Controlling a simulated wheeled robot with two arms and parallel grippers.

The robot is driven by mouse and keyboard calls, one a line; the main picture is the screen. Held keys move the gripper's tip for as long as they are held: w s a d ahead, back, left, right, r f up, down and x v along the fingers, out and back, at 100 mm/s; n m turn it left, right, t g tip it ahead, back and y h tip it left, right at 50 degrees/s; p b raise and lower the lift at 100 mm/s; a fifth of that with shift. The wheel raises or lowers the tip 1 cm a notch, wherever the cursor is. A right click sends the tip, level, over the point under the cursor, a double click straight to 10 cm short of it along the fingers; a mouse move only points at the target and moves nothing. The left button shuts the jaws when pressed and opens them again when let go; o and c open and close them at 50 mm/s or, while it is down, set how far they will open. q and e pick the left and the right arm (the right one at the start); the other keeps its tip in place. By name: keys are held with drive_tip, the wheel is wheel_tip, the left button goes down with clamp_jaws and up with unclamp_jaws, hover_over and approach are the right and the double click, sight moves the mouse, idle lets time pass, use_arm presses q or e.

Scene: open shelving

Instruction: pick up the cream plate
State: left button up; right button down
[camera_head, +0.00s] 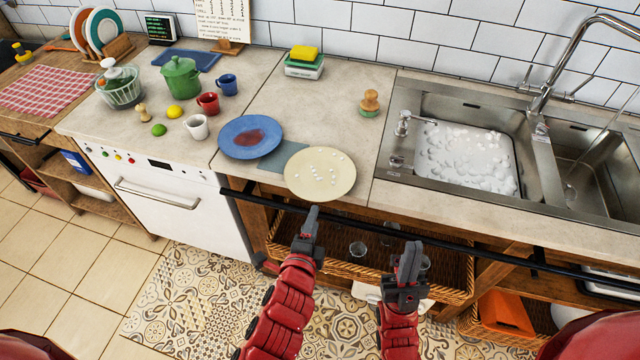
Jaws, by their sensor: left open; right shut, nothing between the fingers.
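The cream plate (320,187) lies flat near the front edge of the counter, with several small white bits on it. Its left side overlaps a grey-blue mat and sits close beside a blue plate (236,147) with a dark red stain. My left gripper (311,214) is just in front of the cream plate's near rim, by the counter edge. It is open, though its fingers overlap from this angle. Whether it touches the plate I cannot tell. My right gripper (411,250) is shut and empty, lower and to the right, in front of the open shelf.
A black rail (460,248) runs along the counter front. A sink (465,160) with foamy water is on the right. A wooden-handled brush (370,100) and a yellow sponge (304,53) stand behind. Cups (197,127) and a green pot (181,80) are at left.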

sight(317, 198)
use_arm(q)
drive_tip(key=shift+a+r+p+x, duration=0.15)
drive_tip(key=shift+p+x, duration=0.7)
drive_tip(key=shift+x, duration=1.35)
drive_tip(key=shift+a+r+p+x, duration=0.15)
drive_tip(key=shift+p+x, duration=0.65)
drive_tip(key=shift+x, duration=1.4)
drive_tip(key=shift+w+d+f, duration=0.1)
drive_tip(key=shift+w+f, duration=0.1)
drive_tip(key=shift+w, duration=0.25)
drive_tip(key=shift+c, duration=0.4)
clamp_jaws()
